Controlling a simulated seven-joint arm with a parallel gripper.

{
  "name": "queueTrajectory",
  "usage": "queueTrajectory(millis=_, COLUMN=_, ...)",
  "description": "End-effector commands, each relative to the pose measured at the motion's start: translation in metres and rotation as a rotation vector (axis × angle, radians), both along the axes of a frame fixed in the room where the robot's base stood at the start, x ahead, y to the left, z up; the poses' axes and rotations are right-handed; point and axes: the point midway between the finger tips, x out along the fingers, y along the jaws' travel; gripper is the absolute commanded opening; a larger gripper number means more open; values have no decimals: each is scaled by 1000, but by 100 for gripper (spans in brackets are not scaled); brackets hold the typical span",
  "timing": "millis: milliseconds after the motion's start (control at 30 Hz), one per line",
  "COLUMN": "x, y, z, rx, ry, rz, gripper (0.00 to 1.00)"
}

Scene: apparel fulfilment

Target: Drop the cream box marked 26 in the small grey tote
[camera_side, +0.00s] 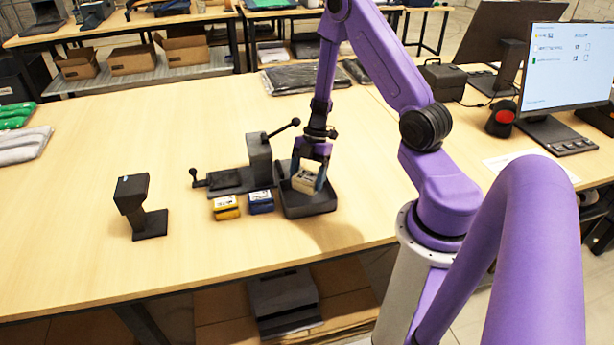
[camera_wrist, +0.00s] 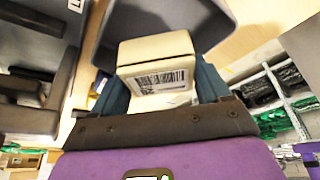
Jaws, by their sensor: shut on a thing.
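The cream box (camera_side: 304,181) is between the fingers of my gripper (camera_side: 311,178) in the side view. In the wrist view the cream box (camera_wrist: 157,62) shows a white barcode label facing the camera; I cannot read a 26 on it. My gripper (camera_wrist: 165,92) is shut on the box there. The small grey tote (camera_side: 309,207) is a dark, shallow, open container, and the box is over or within its opening; I cannot tell whether it touches the floor. The tote's wall (camera_wrist: 222,22) shows behind the box in the wrist view.
A yellow box (camera_side: 226,207) and a blue box (camera_side: 261,202) lie left of the tote. A dark lever device (camera_side: 258,160) stands just behind them. A black scanner stand (camera_side: 141,207) is farther left. A monitor (camera_side: 568,66) stands at right.

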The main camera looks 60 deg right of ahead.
Motion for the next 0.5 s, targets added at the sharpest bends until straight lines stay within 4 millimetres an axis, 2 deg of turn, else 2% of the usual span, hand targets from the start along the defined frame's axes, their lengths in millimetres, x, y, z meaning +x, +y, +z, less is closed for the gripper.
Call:
queueTrajectory(millis=33, x=0, y=0, z=0, rx=0, ry=0, rz=0, gripper=45)
queueTrajectory(millis=67, x=0, y=0, z=0, rx=0, ry=0, rz=0, gripper=79)
queueTrajectory(millis=100, x=0, y=0, z=0, rx=0, ry=0, rz=0, gripper=92)
queueTrajectory(millis=133, x=0, y=0, z=0, rx=0, ry=0, rz=0, gripper=100)
queueTrajectory(millis=500, x=1, y=-3, z=7, rx=1, ry=-4, rz=-1, gripper=100)
